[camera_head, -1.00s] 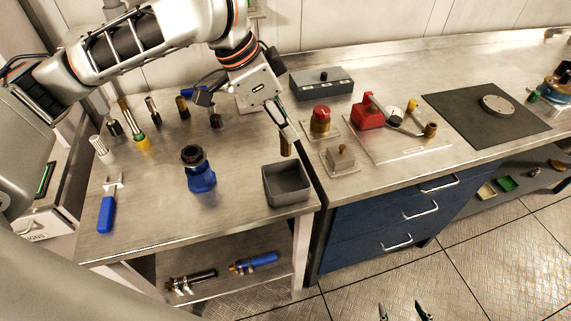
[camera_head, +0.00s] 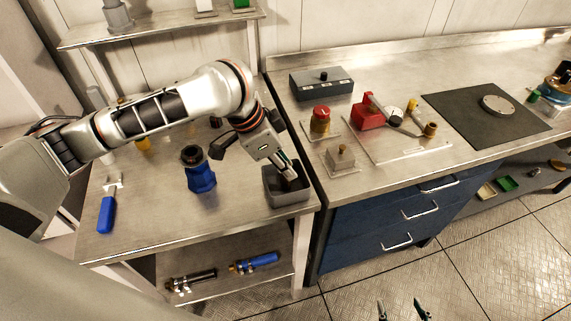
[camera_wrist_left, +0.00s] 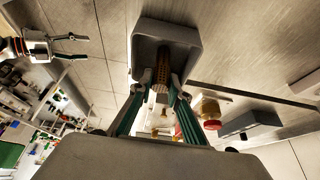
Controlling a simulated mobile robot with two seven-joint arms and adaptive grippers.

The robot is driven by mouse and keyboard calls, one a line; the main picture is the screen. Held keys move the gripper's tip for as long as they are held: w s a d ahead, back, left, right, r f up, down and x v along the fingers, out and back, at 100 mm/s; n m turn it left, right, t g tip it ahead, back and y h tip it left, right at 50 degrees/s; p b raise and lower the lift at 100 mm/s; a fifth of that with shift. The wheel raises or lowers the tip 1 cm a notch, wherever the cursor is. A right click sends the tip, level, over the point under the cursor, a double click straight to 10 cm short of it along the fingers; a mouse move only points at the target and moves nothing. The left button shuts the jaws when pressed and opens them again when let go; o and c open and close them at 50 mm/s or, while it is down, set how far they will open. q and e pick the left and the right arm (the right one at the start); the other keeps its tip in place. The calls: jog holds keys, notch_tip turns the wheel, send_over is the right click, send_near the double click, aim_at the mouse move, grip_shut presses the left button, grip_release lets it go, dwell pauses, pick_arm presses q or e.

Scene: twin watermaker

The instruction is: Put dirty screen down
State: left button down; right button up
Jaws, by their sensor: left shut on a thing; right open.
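The dirty screen, a brown mesh cylinder (camera_wrist_left: 163,72), is between the fingertips of my left gripper (camera_wrist_left: 158,90) in the left wrist view. In the head view my left gripper (camera_head: 286,170) points down at the grey open bin (camera_head: 288,200), and the screen is a dark shape partly hidden by the fingers and bin wall. The screen's lower end overlaps the bin's inside (camera_wrist_left: 150,35); I cannot tell whether it touches the floor. My right gripper (camera_head: 402,309) is open and empty, low in front of the benches; it also shows in the left wrist view (camera_wrist_left: 72,46).
A blue housing (camera_head: 200,178) stands upright left of the bin. A blue-handled tool (camera_head: 106,213) lies farther left. The adjoining bench holds a red-knobbed part (camera_head: 320,121), a grey box (camera_head: 322,83) and a dark mat (camera_head: 460,122). The bench front between tool and housing is clear.

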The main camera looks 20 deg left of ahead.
pick_arm(q)
jog(key=shift+f, duration=0.2)
jog(key=c, duration=1.9)
grip_release()
pick_arm(e)
jog(key=shift+d, duration=0.2)
pick_arm(q)
jog(key=shift+r, duration=0.1)
pick_arm(e)
jog(key=shift+d, duration=0.15)
pick_arm(q)
jog(key=v, duration=1.2)
pick_arm(e)
jog(key=shift+a, duration=0.35)
pick_arm(q)
jog(key=shift+r, duration=0.1)
pick_arm(e)
jog(key=shift+d, duration=0.2)
